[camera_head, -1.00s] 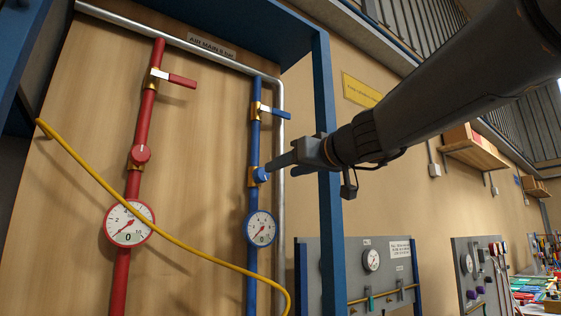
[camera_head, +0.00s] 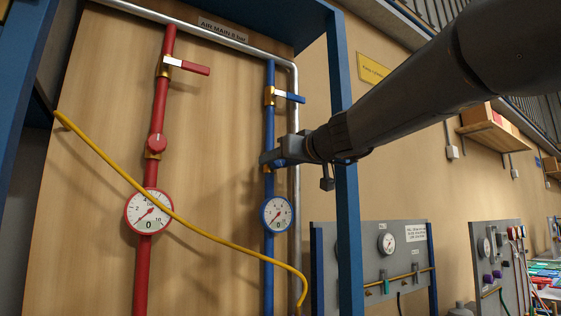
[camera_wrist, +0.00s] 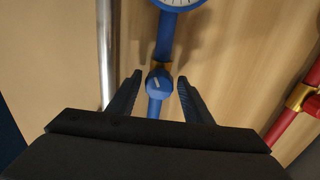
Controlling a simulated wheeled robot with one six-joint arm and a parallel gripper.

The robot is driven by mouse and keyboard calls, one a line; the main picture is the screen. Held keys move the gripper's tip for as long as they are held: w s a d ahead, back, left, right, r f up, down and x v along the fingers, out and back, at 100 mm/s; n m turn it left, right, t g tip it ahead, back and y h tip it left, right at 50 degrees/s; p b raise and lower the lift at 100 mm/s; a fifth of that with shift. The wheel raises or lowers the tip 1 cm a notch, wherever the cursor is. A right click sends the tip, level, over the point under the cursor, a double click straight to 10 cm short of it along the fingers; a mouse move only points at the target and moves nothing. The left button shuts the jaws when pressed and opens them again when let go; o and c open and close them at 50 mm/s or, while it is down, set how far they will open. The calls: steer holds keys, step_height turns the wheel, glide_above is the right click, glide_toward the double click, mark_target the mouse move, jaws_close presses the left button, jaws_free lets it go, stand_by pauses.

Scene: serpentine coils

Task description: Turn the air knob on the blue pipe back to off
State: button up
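The blue pipe (camera_head: 269,123) runs down the wooden panel. Its blue air knob (camera_wrist: 159,81) shows in the wrist view with a pale mark lying roughly along the pipe. My gripper (camera_wrist: 160,86) is open, with one finger on each side of the knob and a small gap visible on both sides. In the head view my gripper (camera_head: 265,159) covers the knob. The blue-rimmed gauge (camera_head: 277,214) sits below the knob on the pipe, and a blue-handled valve lever (camera_head: 289,97) is above it, pointing right.
The red pipe (camera_head: 159,100) with its own red knob (camera_head: 157,143) and gauge (camera_head: 149,211) stands to the left. A yellow hose (camera_head: 205,234) crosses in front of both pipes. A silver pipe (camera_head: 295,190) and a blue post (camera_head: 347,220) are close on the right.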

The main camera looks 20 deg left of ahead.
steer(key=c, duration=1)
steer(key=shift+f+n+b, duration=0.1)
steer(key=shift+n+b, duration=1.3)
steer(key=shift+b, duration=0.95)
steer(key=shift+o, duration=0.7)
steer(key=shift+n+b, duration=1.3)
steer(key=shift+b, duration=0.55)
steer(key=shift+o, duration=0.5)
steer(key=shift+n+b, duration=0.5)
steer(key=shift+b, duration=0.1)
steer(key=shift+o, duration=1)
steer(key=shift+d+n+b, duration=0.1)
steer(key=shift+n+b, duration=1)
steer(key=shift+b, duration=0.6)
steer(key=shift+r+n+b, duration=0.35)
steer(key=shift+n+b, duration=0.15)
steer(key=shift+f+n+b, duration=0.15)
steer(key=shift+n+b, duration=0.45)
steer(key=shift+b, duration=0.25)
